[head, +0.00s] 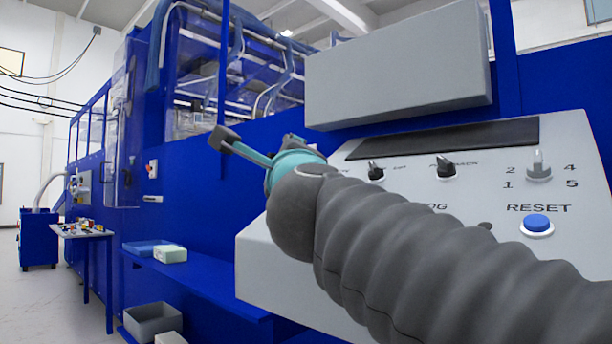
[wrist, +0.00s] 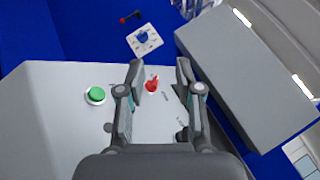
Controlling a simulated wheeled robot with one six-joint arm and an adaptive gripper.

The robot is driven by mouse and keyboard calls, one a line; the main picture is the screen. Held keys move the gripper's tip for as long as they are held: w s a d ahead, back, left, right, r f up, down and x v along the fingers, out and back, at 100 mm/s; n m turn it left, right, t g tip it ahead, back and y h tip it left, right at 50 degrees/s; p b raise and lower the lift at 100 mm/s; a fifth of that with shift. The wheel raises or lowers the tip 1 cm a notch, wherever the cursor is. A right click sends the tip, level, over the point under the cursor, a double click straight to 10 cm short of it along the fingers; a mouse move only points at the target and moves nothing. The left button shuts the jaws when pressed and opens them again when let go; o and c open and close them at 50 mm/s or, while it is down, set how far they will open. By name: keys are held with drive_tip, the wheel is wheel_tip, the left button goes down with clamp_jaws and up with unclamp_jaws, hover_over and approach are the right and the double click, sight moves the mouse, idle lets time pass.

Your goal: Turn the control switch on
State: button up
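The grey sloped control panel (head: 258,262) fills the right of the head view and also shows in the wrist view (wrist: 50,105). In the wrist view a small red switch (wrist: 152,86) shows between my two fingers, with lettering too small to read. A dark knob (wrist: 182,135) is partly hidden by the right finger. I cannot tell from the lettering which one is the control switch. My gripper (wrist: 160,68) is open, with nothing between its fingertips. In the head view my gripper (head: 238,147) is above the panel's left end; contact with the switch cannot be seen.
The panel bears black knobs (head: 446,168), a grey selector (head: 539,168), a blue RESET button (head: 537,223) and a green button (wrist: 96,95). A grey box (head: 400,70) juts out above the panel. A blue ledge (head: 205,288) lies left and below.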

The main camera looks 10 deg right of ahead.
drive_tip(key=w+d+m+g+h, duration=0.1)
drive_tip(key=w+d+m, duration=0.1)
drive_tip(key=w+m, duration=0.2)
drive_tip(key=w+d+m+g+h, duration=0.2)
drive_tip(key=w+d+m, duration=0.1)
drive_tip(key=w+m, duration=0.1)
drive_tip(key=w+d+m+g+h, duration=0.1)
drive_tip(key=w+d+m, duration=0.2)
drive_tip(key=w+m, duration=0.1)
drive_tip(key=shift+w+d+f+m+g+h, duration=0.25)
drive_tip(key=shift+f+m+g+h, duration=0.05)
drive_tip(key=shift+h, duration=0.1)
drive_tip(key=shift+c, duration=0.3)
clamp_jaws()
